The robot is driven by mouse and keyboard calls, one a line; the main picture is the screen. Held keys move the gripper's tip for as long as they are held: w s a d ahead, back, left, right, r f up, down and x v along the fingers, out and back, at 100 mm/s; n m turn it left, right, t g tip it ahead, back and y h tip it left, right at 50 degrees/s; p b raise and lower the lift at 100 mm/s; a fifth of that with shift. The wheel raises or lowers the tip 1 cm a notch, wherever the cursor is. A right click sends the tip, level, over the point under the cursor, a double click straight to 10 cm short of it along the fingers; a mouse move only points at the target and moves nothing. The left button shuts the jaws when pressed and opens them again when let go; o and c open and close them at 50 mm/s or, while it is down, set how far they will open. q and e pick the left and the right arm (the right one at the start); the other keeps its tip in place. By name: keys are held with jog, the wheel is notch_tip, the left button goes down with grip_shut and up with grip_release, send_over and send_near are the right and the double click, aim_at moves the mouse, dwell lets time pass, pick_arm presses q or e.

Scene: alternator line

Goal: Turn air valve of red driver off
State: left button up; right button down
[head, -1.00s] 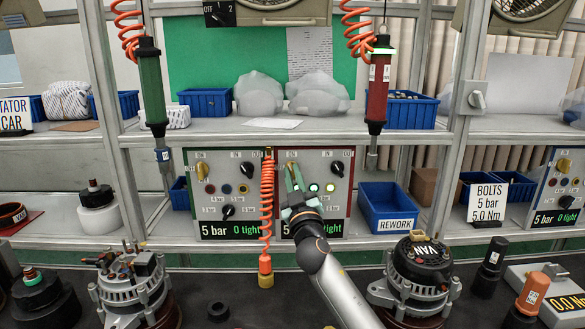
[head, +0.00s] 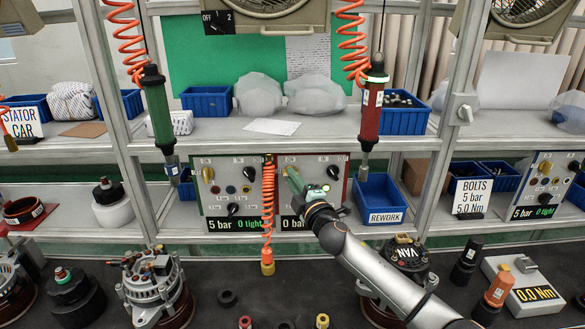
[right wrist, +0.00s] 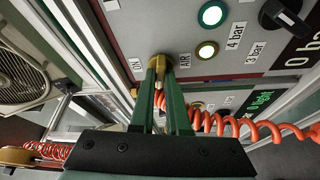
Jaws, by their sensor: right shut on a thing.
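The red driver (head: 371,112) hangs upright from an orange coiled hose, right of centre in the head view. The grey control panel with red edges (head: 338,190) stands below and left of it. Its yellow air valve (right wrist: 158,66) shows in the right wrist view between the labels ON and AIR. My right gripper (head: 289,173) is at the panel's upper left, its green fingers shut on the valve handle; they also show in the right wrist view (right wrist: 163,85). The fingers hide part of the valve. The panel display (right wrist: 302,50) reads 0 bar. My left gripper is not in view.
A similar panel with green edges (head: 225,205) adjoins on the left, reading 5 bar. An orange coiled hose (head: 268,205) hangs close beside my right gripper. A blue REWORK bin (head: 380,200) is to the right. Alternators (head: 155,290) stand on the dark bench in front.

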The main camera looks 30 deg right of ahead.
jog(key=shift+n+g, duration=0.5)
jog(key=shift+n, duration=0.7)
jog(key=shift+p, duration=0.3)
jog(key=c, duration=0.9)
grip_release()
jog(key=s+a+b, duration=0.2)
jog(key=s, duration=1)
jog(key=shift+s, duration=0.15)
